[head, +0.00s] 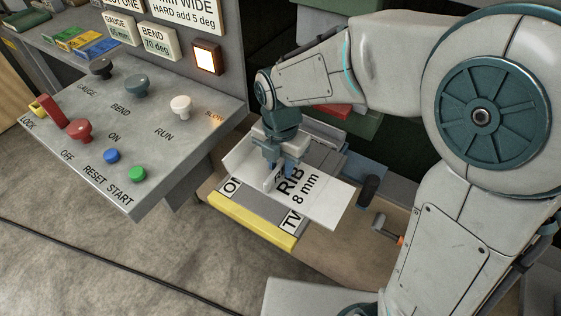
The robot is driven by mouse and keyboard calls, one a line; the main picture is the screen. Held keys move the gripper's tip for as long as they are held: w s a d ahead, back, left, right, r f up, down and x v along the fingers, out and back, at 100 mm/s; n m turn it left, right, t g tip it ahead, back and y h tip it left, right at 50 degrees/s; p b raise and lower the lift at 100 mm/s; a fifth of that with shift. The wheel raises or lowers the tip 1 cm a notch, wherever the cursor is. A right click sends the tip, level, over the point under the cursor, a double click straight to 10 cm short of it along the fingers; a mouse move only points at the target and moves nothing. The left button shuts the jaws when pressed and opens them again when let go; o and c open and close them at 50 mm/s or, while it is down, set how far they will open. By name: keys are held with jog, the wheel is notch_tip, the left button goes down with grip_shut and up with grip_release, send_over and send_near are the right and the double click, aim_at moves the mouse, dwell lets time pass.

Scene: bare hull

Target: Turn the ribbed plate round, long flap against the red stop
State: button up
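The ribbed plate (325,201) is a pale sheet marked "RIB 8 mm", lying on the machine bed. A raised pale flap (239,154) shows at its left; I cannot tell which flap is the long one. My gripper (279,178) points down over the plate, with its fingers at the plate's left middle. The fingers hide what lies between them, so I cannot tell whether they grip the rib. A red block (335,110), perhaps the red stop, shows behind my wrist, partly hidden. No gap between plate and stop can be judged.
A yellow strip (251,222) edges the grey bed in front. A black post (369,188) and an orange-tipped tool (391,234) stand right of the plate. The control panel (165,115), with several knobs and buttons, juts out at left. A lamp (206,57) glows above it.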

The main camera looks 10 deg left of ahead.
aim_at(280, 164)
jog(key=shift+f, duration=0.1)
notch_tip(280, 164, up, 14)
dwell(0.6)
dwell(0.4)
jog(key=s+d+f+m+t, duration=0.1)
jog(key=s+d+f+m, duration=0.1)
jog(key=d+m, duration=0.5)
jog(key=s+d+f+m+t, duration=0.1)
jog(key=s+d+f+m, duration=0.1)
jog(key=d+m, duration=0.6)
jog(key=s+d+f+m+t, duration=0.1)
jog(key=s+d+f+m, duration=0.2)
jog(key=d+m, duration=0.4)
jog(key=s+m, duration=0.1)
jog(key=m, duration=0.8)
jog(key=shift+d+m, duration=0.3)
jog(key=shift+d, duration=0.1)
